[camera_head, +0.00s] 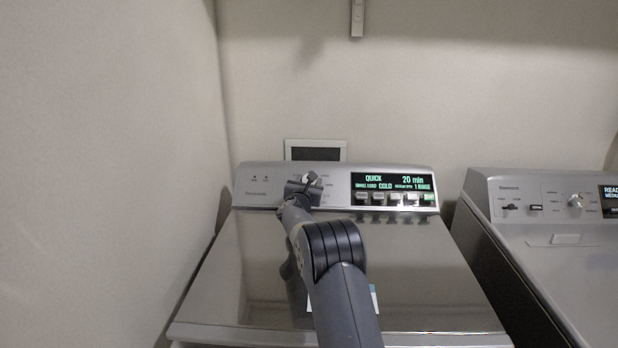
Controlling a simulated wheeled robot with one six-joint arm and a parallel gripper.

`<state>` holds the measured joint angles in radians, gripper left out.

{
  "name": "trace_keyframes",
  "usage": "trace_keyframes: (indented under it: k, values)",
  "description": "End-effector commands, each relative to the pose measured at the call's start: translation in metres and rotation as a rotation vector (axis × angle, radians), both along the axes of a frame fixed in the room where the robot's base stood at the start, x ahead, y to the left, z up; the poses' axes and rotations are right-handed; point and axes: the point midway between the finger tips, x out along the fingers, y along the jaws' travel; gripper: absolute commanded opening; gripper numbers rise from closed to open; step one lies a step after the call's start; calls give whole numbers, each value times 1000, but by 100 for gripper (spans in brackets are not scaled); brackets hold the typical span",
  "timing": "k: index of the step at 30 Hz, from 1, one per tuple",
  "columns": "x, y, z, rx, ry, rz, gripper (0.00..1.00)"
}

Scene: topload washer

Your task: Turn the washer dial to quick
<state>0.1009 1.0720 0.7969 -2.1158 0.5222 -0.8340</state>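The washer (250,280) stands in the middle, with its lid closed and a control panel (255,183) along its back. The panel's display (393,181) is lit and reads "QUICK", "20 min" and "COLD", with smaller text partly legible. A pale, bright knob-like part, which looks like the dial (310,178), shows at the tip of my gripper (306,184). My arm reaches over the lid from the front, and my gripper is at the panel, left of the display. My gripper covers most of the dial. I cannot tell whether the fingers are closed on it or only around it.
A row of buttons (392,198) lies under the display, right of my gripper. A second machine (560,245) with its own knob (576,200) stands to the right, across a dark gap. A wall (110,170) is close on the left. A wall box (316,150) is behind the panel.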

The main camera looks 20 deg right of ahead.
Motion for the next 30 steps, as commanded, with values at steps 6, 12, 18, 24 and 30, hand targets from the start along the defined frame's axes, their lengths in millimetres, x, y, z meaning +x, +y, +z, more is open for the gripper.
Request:
trace_keyframes:
  k: [6, 12, 18, 24, 30]
  values:
    - [0, 0, 1, -1, -3, -1, 26]
    - [0, 0, 1, -1, -3, -1, 58]
    - [0, 0, 0, -1, -2, -1, 70]
    - [-1, 0, 0, 0, -1, -1, 70]
    - [-10, 7, -1, 0, -1, -1, 70]
